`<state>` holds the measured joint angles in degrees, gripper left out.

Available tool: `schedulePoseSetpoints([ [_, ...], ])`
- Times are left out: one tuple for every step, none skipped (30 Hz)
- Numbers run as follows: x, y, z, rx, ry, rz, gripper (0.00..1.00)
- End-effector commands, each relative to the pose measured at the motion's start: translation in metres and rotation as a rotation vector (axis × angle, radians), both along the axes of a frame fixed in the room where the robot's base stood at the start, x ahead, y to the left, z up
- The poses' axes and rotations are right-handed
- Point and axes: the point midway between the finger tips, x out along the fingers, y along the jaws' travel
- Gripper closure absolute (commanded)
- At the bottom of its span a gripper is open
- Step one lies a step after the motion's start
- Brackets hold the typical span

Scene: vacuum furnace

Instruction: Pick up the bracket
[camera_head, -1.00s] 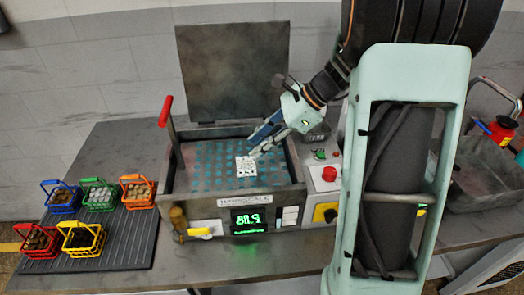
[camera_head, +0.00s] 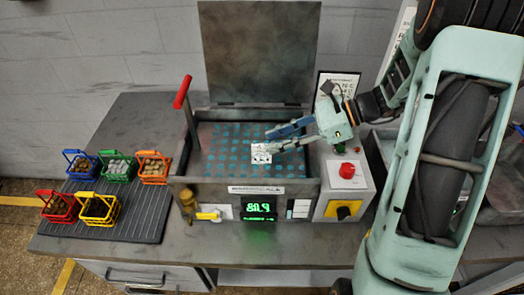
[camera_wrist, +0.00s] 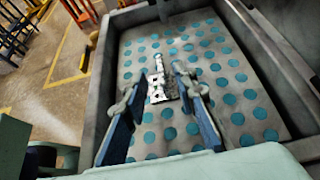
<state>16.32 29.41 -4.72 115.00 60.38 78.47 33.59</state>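The bracket (camera_head: 261,153) is a small pale plate with dark holes, lying on the dotted floor of the open furnace (camera_head: 297,189). In the wrist view the bracket (camera_wrist: 160,84) has a narrow strip at its far end. My gripper (camera_head: 270,142) reaches into the chamber from the right, with its fingertips close to the bracket. In the wrist view my gripper (camera_wrist: 156,88) is open. Its two blue fingers are spread on either side of the bracket, with floor showing between. I cannot tell how high the fingertips are above the floor.
The chamber walls surround the gripper. The raised lid (camera_head: 260,50) stands behind and a red-tipped lever (camera_head: 183,92) at the left. A control box with a red button (camera_head: 347,170) is at the right. Several small coloured baskets stand on a ridged mat (camera_head: 148,222) at the left.

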Motion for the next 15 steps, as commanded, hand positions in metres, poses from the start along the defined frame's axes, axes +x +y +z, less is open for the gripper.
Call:
schedulePoseSetpoints([
  [0.0, 0.004, -0.002, 0.001, 0.003, 0.003, 0.74],
  [0.0, 0.007, -0.004, 0.001, 0.004, 0.003, 0.74],
  [0.0, 0.012, -0.008, 0.001, 0.005, 0.004, 0.74],
  [0.0, 0.016, -0.011, 0.002, 0.005, 0.004, 0.74],
  [0.0, 0.02, -0.014, 0.002, 0.006, 0.005, 0.74],
  [0.001, 0.024, -0.019, 0.001, 0.007, 0.004, 0.74],
  [0.001, 0.029, -0.021, 0.002, 0.005, 0.005, 0.74],
  [0.001, 0.032, -0.023, 0.002, 0.004, 0.005, 0.74],
  [0.002, 0.035, -0.025, 0.0, 0.003, 0.004, 0.74],
  [0.002, 0.037, -0.027, 0.0, 0.003, 0.003, 0.74],
  [0.002, 0.039, -0.028, 0.0, 0.002, 0.002, 0.74],
  [0.002, 0.041, -0.029, 0.0, 0.002, 0.002, 0.74],
  [0.002, 0.041, -0.029, 0.0, 0.002, 0.001, 0.74],
  [0.002, 0.042, -0.03, 0.0, 0.002, 0.001, 0.74],
  [0.002, 0.042, -0.03, 0.0, 0.002, 0.001, 0.74],
])
